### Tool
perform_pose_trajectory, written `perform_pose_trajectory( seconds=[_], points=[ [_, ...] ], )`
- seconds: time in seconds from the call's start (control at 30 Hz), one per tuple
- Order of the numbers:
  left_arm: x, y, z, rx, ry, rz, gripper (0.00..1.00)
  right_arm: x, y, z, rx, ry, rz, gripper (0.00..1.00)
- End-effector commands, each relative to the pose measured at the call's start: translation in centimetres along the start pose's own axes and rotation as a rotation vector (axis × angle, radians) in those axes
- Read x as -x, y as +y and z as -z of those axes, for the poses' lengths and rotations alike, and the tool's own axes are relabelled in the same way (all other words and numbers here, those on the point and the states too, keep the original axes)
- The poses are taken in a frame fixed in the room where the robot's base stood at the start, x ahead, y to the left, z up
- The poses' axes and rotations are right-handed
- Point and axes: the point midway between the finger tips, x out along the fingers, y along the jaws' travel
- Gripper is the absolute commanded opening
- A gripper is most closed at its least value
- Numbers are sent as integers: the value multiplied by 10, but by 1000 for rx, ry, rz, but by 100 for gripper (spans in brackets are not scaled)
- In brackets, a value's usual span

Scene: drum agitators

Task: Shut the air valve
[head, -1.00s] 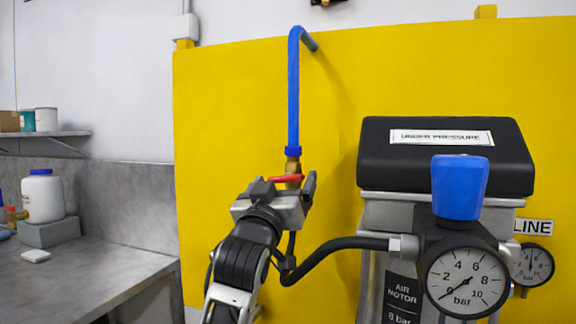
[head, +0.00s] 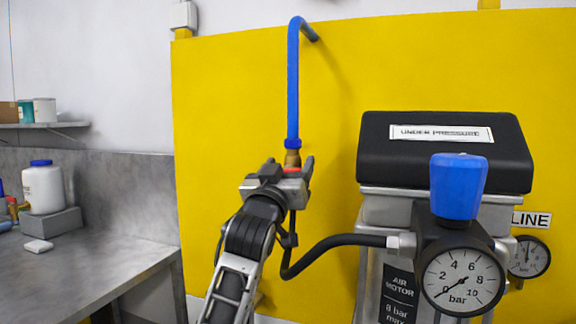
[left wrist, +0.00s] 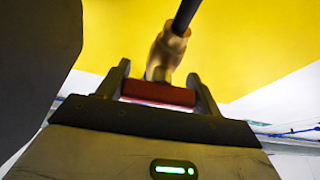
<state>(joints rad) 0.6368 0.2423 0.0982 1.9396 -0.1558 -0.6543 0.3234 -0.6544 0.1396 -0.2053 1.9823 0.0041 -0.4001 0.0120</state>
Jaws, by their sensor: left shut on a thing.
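The air valve is a brass fitting (head: 292,158) at the lower end of a blue pipe (head: 293,90), in front of a yellow panel. Its red handle (head: 291,170) is mostly hidden behind my left gripper (head: 288,172) in the head view. In the left wrist view the red handle (left wrist: 158,93) lies crosswise between the two fingers, below the brass body (left wrist: 166,52). My left gripper (left wrist: 160,84) is shut on the handle. My right gripper is in neither view.
A black hose (head: 335,241) runs from below the valve to a regulator with a blue knob (head: 458,187) and a pressure gauge (head: 462,280). The motor with a black cover (head: 445,155) stands to the right. A grey bench (head: 85,260) is at the left.

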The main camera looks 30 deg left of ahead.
Motion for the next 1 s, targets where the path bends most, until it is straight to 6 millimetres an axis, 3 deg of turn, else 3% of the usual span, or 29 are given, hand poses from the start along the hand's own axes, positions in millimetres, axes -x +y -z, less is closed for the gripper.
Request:
perform_pose_trajectory(
  seconds=[0.1, 0.37, 0.4, 0.47, 0.5, 0.83, 1.0],
  points=[
    [-1, 1, 2, -84, -4, -33, 43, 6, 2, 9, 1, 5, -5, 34],
    [0, 1, 0, -96, -1, -40, 43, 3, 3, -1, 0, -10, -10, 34],
    [0, 1, 0, -96, -1, -40, 68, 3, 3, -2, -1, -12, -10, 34],
    [0, 1, 0, -97, -1, -39, 85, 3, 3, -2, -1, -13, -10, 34],
    [0, 1, 0, -96, -1, -39, 87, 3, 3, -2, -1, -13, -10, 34],
    [4, 1, -2, -94, -2, -39, 87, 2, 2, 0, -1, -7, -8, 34],
    [29, 0, -4, -94, -1, -40, 87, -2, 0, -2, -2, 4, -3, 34]
  ],
)
